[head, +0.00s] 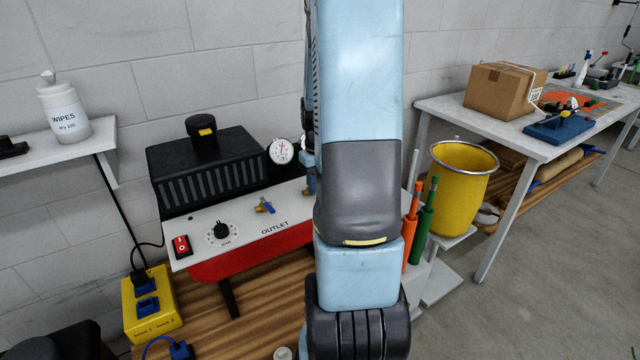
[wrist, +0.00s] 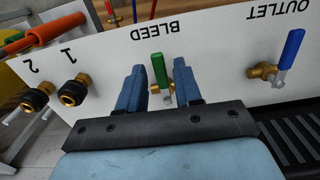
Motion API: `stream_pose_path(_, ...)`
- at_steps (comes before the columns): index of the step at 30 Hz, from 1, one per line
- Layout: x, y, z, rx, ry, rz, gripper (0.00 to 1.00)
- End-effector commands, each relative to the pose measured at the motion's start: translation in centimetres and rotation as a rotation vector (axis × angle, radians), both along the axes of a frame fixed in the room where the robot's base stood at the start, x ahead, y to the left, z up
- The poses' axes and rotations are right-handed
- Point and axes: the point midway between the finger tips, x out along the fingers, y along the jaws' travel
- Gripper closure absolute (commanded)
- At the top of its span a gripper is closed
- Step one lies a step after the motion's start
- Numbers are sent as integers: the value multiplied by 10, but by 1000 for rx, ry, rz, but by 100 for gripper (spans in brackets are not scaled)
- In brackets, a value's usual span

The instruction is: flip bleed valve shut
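The bleed valve shows in the wrist view as a green lever (wrist: 159,70) on a metal body, below the upside-down BLEED label on the white panel (wrist: 215,45). My gripper (wrist: 157,76) is open, its two blue fingers on either side of the green lever. Gaps show between the lever and both fingers; I cannot tell its depth between them. The lever points up in the picture. In the head view my arm hides the bleed valve and my gripper.
Right of the bleed valve in the wrist view is the outlet valve with a blue lever (wrist: 291,50). Brass ports (wrist: 73,90) sit at left. In the head view, the panel carries a red switch (head: 181,245) and a knob (head: 222,231); a yellow bin (head: 462,190) stands right.

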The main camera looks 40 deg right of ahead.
Motion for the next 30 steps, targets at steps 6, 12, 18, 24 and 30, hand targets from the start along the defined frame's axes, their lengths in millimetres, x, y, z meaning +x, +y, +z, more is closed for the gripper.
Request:
stream_pose_path(6, 0, 1, 0, 1, 1, 1, 60)
stream_pose_path(12, 0, 0, 6, 0, 0, 2, 60)
stream_pose_path(18, 1, 1, 34, -1, -2, 3, 60)
stream_pose_path(24, 1, 0, 75, -2, -3, 3, 60)
stream_pose_path(30, 0, 0, 110, -1, -2, 2, 60)
